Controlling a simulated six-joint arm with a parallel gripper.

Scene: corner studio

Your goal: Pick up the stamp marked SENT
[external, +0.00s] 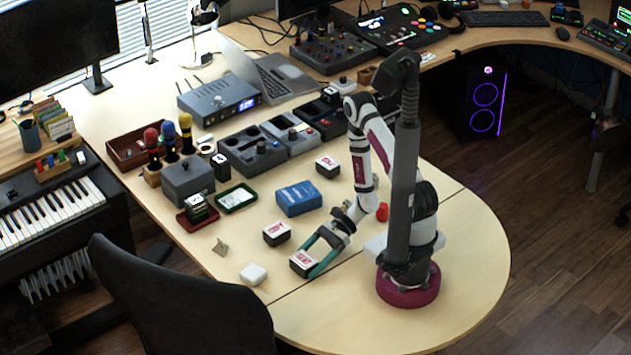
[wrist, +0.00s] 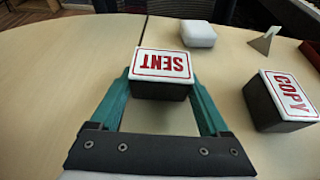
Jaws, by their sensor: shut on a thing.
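The stamp marked SENT (wrist: 161,66) is a black block with a white top and red lettering, seen between my fingertips in the wrist view. It also shows in the external view (external: 302,263) near the front edge of the table. My gripper (external: 313,258) has teal fingers and is shut on this stamp, one finger on each side. The gripper also fills the lower wrist view (wrist: 160,88). I cannot tell whether the stamp touches the table. The stamp marked COPY (wrist: 285,100) stands apart to the right in the wrist view; the external view shows a similar stamp (external: 276,233).
A white rounded block (external: 253,274) and a small beige stand (external: 221,247) lie near the front edge. A blue box (external: 298,199), another red-and-white stamp (external: 327,166) and a green-rimmed tray (external: 236,198) are farther back.

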